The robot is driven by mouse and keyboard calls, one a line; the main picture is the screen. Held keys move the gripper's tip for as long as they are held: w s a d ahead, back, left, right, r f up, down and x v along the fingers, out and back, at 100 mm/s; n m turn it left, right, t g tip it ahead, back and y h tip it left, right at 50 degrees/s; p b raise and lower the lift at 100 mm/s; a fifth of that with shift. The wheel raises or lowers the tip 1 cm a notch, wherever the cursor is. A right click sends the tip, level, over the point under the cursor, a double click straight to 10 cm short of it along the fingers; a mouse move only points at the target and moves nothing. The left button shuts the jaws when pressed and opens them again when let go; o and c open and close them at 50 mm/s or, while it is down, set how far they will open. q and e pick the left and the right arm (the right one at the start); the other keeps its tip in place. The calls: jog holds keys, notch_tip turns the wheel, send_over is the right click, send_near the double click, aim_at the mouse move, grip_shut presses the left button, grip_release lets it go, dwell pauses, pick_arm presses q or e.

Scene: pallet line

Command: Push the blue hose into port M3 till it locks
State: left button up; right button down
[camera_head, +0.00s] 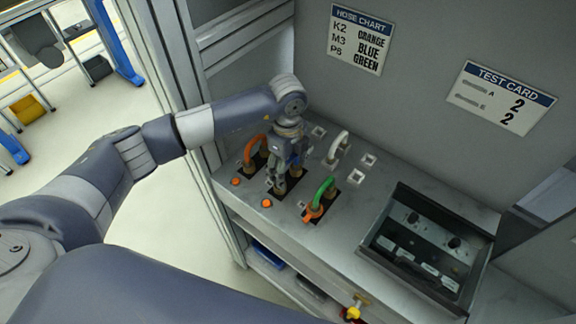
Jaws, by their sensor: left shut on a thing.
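My left gripper (283,178) points down over the middle black port plate (287,187) on the grey bench. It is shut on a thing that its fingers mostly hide. A small bit of blue, apparently the blue hose (296,161), shows beside the fingers. I cannot tell how deep its end sits in the port. An orange hose (249,148) loops at the port on the left, and a green hose (325,188) at the port on the right. The hose chart (361,38) pairs M3 with blue. My right gripper is not in view.
A white hose (339,146) stands behind, among small white sockets (369,160). An orange lever (313,212) sits by the green hose. Orange buttons (266,203) lie in front. A dark recessed tray (427,246) fills the right side. The test card (502,98) hangs behind.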

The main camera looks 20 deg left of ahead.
pick_arm(q)
jog(key=shift+f, duration=0.25)
jog(key=o, duration=1.2)
jog(key=shift+c, duration=0.2)
